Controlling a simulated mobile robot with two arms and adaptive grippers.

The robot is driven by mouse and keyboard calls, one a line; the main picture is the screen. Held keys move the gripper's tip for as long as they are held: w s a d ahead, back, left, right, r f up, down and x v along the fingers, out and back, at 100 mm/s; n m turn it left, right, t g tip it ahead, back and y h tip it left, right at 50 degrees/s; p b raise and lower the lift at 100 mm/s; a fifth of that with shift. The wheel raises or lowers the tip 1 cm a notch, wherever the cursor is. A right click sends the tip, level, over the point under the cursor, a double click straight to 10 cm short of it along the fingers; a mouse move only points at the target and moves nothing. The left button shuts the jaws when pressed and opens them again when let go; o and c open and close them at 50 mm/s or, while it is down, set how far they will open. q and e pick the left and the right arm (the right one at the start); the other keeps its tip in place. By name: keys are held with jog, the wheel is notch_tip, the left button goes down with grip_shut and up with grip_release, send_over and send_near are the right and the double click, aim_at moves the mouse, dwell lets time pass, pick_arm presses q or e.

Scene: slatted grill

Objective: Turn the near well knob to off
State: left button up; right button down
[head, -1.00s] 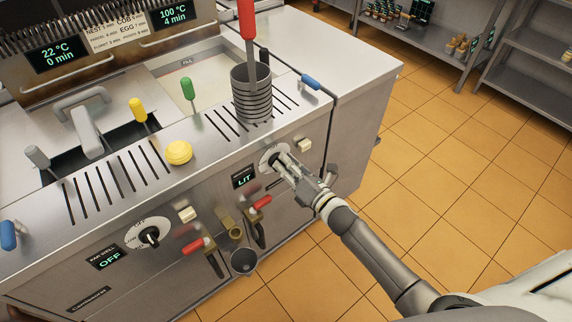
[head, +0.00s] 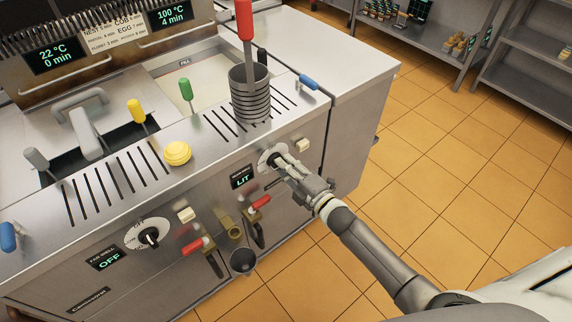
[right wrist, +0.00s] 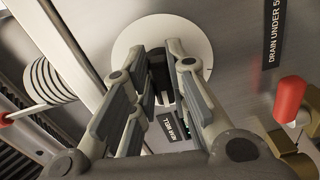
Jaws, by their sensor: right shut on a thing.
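The near well knob (right wrist: 158,72) is a dark bar on a round white dial, seen between my fingers in the right wrist view. In the head view its dial (head: 264,162) sits on the front panel, partly covered by my gripper. My right gripper (head: 280,161) reaches it from the lower right and is shut on the knob. Its fingers lie on both sides of the knob in the right wrist view (right wrist: 167,62). The display (head: 242,177) beside the dial reads LIT. The knob's pointing direction is hidden. My left gripper is not in view.
The far well knob (head: 149,237) stands at the lower left, its display (head: 107,259) reading OFF. A cream button (head: 303,145) sits right of the dial. Open tiled floor (head: 440,180) lies to the right.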

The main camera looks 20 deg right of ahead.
jog(key=shift+s+a+f+m+p, duration=0.1)
jog(key=shift+a+f+m+p, duration=0.1)
jog(key=shift+m, duration=2.55)
jog(key=shift+s+a+f+m+p, duration=0.15)
jog(key=shift+f+m+p, duration=0.1)
jog(key=shift+m, duration=2.55)
jog(key=shift+a+f+m+p, duration=0.15)
jog(key=shift+a+f+m, duration=0.05)
jog(key=shift+m, duration=2.55)
jog(key=c, duration=1.4)
grip_release()
jog(key=v, duration=1.2)
jog(key=shift+r, duration=0.1)
